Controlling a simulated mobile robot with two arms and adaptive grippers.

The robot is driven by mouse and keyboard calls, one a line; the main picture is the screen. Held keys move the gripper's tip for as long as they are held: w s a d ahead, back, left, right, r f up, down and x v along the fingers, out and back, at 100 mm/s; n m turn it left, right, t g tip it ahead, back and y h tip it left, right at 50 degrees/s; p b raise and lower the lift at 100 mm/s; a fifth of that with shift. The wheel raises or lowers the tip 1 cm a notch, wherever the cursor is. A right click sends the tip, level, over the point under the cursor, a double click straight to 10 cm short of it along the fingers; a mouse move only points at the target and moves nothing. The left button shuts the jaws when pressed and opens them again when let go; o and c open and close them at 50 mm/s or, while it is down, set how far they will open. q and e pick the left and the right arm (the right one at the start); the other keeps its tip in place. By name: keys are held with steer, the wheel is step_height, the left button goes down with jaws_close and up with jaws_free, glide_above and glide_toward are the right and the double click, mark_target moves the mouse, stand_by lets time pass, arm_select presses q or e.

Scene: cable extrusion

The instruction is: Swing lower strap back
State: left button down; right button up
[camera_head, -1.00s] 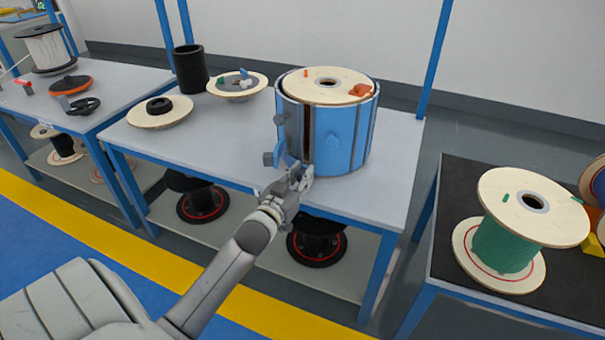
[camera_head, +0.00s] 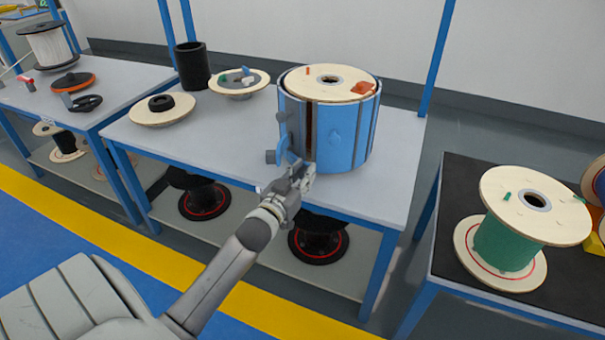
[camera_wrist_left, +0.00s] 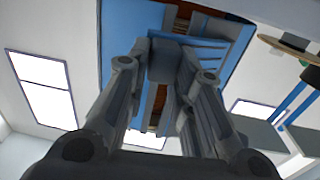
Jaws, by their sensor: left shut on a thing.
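A blue cylindrical casing (camera_head: 345,140) with grey vertical straps stands upright on the table, around a spool with a pale wooden top flange (camera_head: 330,81). A dark vertical gap shows in its front left side, with blue and grey latch parts (camera_head: 284,140) beside it. My left gripper (camera_head: 306,172) is at the lower front of the casing, by the gap. In the left wrist view, the fingers (camera_wrist_left: 165,62) close on a dark grey piece in front of the blue casing, which looks like the lower strap. Its exact shape is hidden by the fingers. My right gripper is not seen.
The table (camera_head: 225,140) also holds a black cylinder (camera_head: 191,66) and two wooden flanges (camera_head: 239,86) at the back left. Black reels (camera_head: 204,199) sit on the shelf below. A green cable spool (camera_head: 505,243) stands on a black-topped table at right.

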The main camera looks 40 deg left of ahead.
arm_select(q)
steer(key=shift+s+d+f, duration=0.1)
steer(key=shift+f, duration=0.25)
steer(key=c, duration=1.6)
jaws_free()
steer(key=o, duration=0.3)
steer(key=shift+s+r, duration=0.1)
steer(key=shift+r, duration=0.05)
steer(key=s, duration=0.4)
steer(key=s+d, duration=0.1)
steer(key=s, duration=0.2)
steer(key=s+d, duration=0.1)
steer(key=s, duration=0.3)
steer(key=shift+s, duration=0.35)
